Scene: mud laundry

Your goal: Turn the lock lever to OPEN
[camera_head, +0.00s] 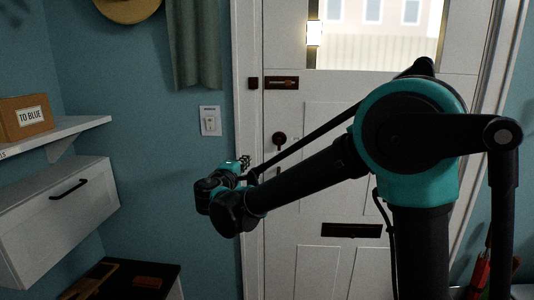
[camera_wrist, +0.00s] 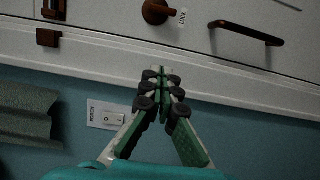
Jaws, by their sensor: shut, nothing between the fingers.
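The lock lever (camera_head: 280,138) is a dark brown round fitting on the white door, above and right of my gripper in the head view. In the wrist view the lever (camera_wrist: 155,11) is at the top edge, partly cut off, beside a white tag reading LOCK. My gripper (camera_wrist: 163,80) is shut and empty, its fingertips over the white door frame and apart from the lever in the picture. In the head view my gripper (camera_head: 245,162) is near the door frame, left of the door. The lever's exact setting cannot be told.
A dark door handle (camera_wrist: 247,33) is beside the lever. A slide bolt (camera_head: 282,83) is higher on the door, a mail slot (camera_head: 350,230) lower. A white wall switch (camera_head: 210,121) and green curtain (camera_head: 194,45) are left of the frame. A shelf (camera_head: 60,134) with a box is further left.

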